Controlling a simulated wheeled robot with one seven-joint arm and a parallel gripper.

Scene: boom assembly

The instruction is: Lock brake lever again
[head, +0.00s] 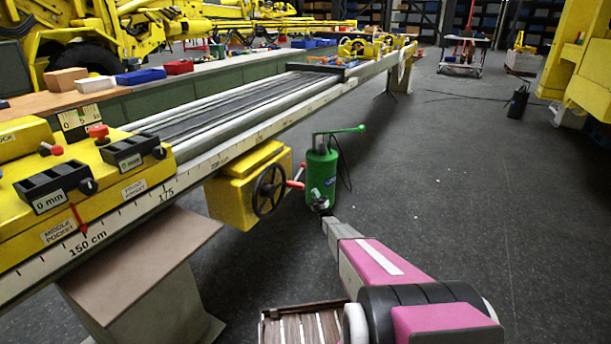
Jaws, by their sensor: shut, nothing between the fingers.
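My arm, pink and grey, reaches up from the bottom right, and its gripper (320,203) is small, dark and shut on nothing in front of the green cylinder's lower part. Whether it touches the cylinder cannot be told. A red-handled lever (297,181) sticks out beside the black handwheel (270,190) on a yellow box under the rail, a little up and left of my gripper. Red-knobbed levers (98,132) and (52,149) sit on the yellow carriage at the left. No label shows which of these is the brake lever.
The green cylinder (322,174) has a long green handle (346,130) pointing right. The long rail (225,151) with a centimetre scale runs from lower left to the back. A brown slatted crate (300,325) is at the bottom. The dark floor (470,190) at the right is mostly clear.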

